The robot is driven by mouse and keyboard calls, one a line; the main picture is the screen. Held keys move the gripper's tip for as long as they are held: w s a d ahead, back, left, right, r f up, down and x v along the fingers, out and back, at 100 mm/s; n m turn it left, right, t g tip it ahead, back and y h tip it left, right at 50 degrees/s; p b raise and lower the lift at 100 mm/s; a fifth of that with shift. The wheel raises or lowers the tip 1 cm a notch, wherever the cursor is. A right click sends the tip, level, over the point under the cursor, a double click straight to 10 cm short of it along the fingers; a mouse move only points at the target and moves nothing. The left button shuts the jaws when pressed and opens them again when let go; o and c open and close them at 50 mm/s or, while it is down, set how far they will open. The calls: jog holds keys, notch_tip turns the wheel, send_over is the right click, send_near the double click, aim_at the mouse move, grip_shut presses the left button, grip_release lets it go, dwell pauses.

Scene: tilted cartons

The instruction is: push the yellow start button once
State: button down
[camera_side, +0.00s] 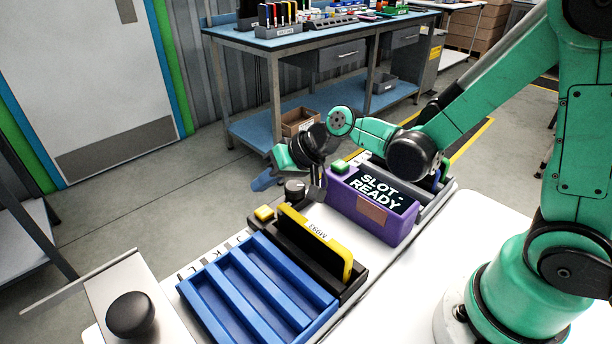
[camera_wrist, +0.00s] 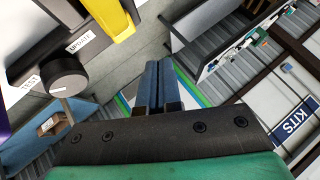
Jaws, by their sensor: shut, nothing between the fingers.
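The small yellow button (camera_side: 264,213) sits on a dark base at the left end of the black holder in the side view. My gripper (camera_side: 264,182) is above and behind it in that picture, apart from it, with its blue fingers pointing to the left. In the wrist view my gripper's fingers (camera_wrist: 158,82) are together and empty. A yellow shape (camera_wrist: 114,18) shows at the top of the wrist view; I cannot tell whether it is the button or the yellow panel.
A dark knob (camera_side: 295,188) stands beside the button and shows in the wrist view (camera_wrist: 66,75). A tilted yellow panel (camera_side: 318,243) stands in the black holder. A purple box (camera_side: 372,213) reads "SLOT - READY" and has a green button (camera_side: 340,167). A blue slotted tray (camera_side: 258,290) lies in front.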

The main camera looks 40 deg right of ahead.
aim_at(258, 210)
jog(key=shift+f, duration=1.5)
dwell(0.9)
jog(key=shift+f, duration=0.45)
jog(key=shift+f, duration=0.5)
dwell(0.7)
jog(key=shift+r, duration=0.9)
jog(key=shift+r, duration=2.5)
